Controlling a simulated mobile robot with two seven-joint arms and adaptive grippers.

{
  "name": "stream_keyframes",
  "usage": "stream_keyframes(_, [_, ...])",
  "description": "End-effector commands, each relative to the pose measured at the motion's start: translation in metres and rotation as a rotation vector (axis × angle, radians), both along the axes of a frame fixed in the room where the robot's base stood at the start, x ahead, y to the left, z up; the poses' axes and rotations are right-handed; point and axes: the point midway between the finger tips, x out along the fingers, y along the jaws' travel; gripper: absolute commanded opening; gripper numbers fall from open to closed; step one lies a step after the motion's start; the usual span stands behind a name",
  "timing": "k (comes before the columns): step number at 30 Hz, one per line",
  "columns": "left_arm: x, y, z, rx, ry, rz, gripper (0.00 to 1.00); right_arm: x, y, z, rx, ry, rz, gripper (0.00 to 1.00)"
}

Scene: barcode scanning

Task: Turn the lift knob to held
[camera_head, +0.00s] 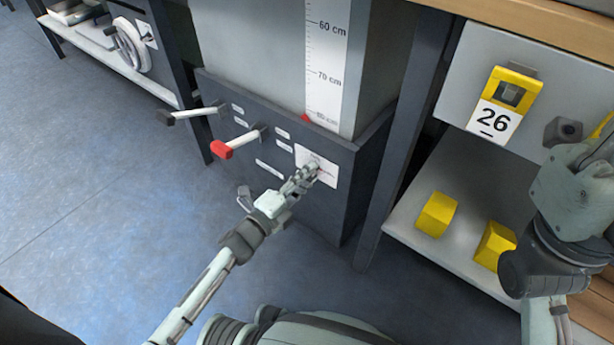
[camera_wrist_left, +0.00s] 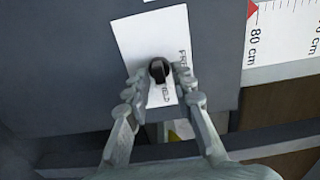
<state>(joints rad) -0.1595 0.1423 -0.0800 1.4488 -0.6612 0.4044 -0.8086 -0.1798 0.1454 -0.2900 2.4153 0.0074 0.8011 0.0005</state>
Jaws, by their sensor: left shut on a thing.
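The lift knob (camera_wrist_left: 159,69) is small, round and black, on a white label plate (camera_wrist_left: 138,45) that also shows in the head view (camera_head: 330,173). The plate's print reads like "FREE" and "HELD", partly hidden by the knob and fingers; I cannot tell which word the knob points to. My left gripper (camera_wrist_left: 163,92) is shut on the knob, with one finger on each side. In the head view the left gripper (camera_head: 306,178) reaches the plate and hides the knob. My right gripper is out of view; only part of that arm shows.
A red-ended lever (camera_head: 235,142) and a dark-ended lever (camera_head: 190,113) stick out left of the plate. A scale (camera_head: 327,50) with a red pointer rises above. Yellow blocks (camera_head: 436,214) lie on a shelf at right, below a tag marked 26 (camera_head: 494,121). The floor at left is clear.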

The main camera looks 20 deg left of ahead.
Motion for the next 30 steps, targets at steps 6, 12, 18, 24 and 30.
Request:
stream_keyframes(6, [-0.0010,0.0004,-0.0013,0.024,-0.007,0.000,0.00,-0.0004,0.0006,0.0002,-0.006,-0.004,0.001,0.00])
stream_keyframes(12, [-0.0010,0.0005,-0.0013,0.026,-0.007,0.000,0.00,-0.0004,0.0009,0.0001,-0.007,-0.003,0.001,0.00])
stream_keyframes(18, [-0.0010,0.0005,-0.0013,0.025,-0.007,0.000,0.30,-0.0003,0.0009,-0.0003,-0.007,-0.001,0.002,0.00])
stream_keyframes(24, [-0.0005,0.0004,-0.0007,0.025,-0.008,0.000,0.31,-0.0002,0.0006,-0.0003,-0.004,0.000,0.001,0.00])
stream_keyframes(30, [-0.0062,0.0025,-0.0010,0.024,-0.007,0.000,0.31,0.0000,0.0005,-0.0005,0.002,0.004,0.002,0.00])
